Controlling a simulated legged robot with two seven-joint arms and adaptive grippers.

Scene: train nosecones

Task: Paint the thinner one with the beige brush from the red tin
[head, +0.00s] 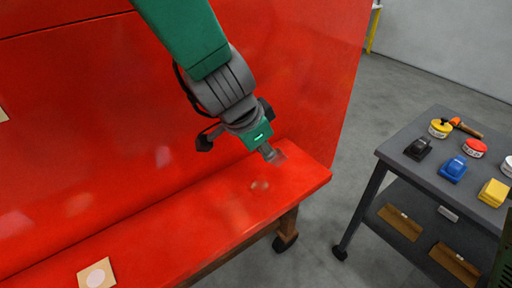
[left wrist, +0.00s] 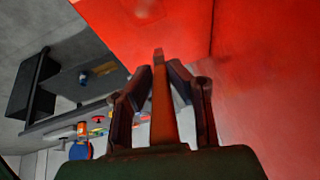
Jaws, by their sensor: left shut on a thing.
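My left gripper (head: 268,150) hangs just above the red ledge (head: 200,228), near its right end. In the left wrist view (left wrist: 160,85), its dark fingers are shut on an orange-brown stick, which looks like a brush (left wrist: 163,105); its tip points at the red surface. I cannot tell whether the tip touches, and its bristle colour is unclear. A tall red panel (head: 200,60) rises behind the ledge; I cannot tell which is thinner. A red-topped tin (head: 475,148) stands on the grey cart at the right. My right gripper is not in view.
The grey cart (head: 400,140) also holds a yellow tin (head: 439,131), an orange-and-dark tool (head: 466,128), and black, blue and yellow blocks (head: 493,192). A card with a pale circle (head: 97,276) lies on the ledge. Grey floor (head: 385,85) separates ledge and cart.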

